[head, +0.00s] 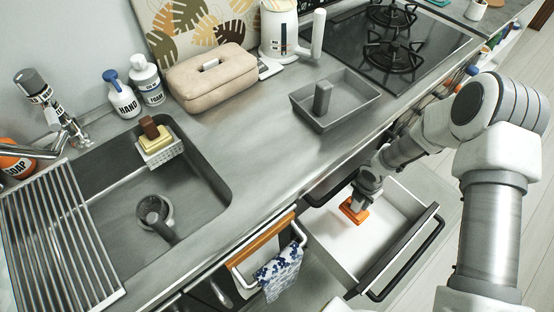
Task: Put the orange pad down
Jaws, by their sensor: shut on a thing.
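The orange pad (353,212) is a small orange block at the end of my gripper (358,203). My gripper points down and is shut on it. The pad is over the white floor of an open drawer (345,238) below the counter's front edge. I cannot tell whether the pad touches the drawer floor or is held just above it. The fingertips are small and partly hidden by the wrist.
The open drawer's dark front and handle (408,262) stand at its right. A blue-patterned towel (279,272) hangs on a rail to the left. On the counter are a grey tray (350,115), a beige case (212,82) and a kettle (279,30). The sink (205,185) is at left.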

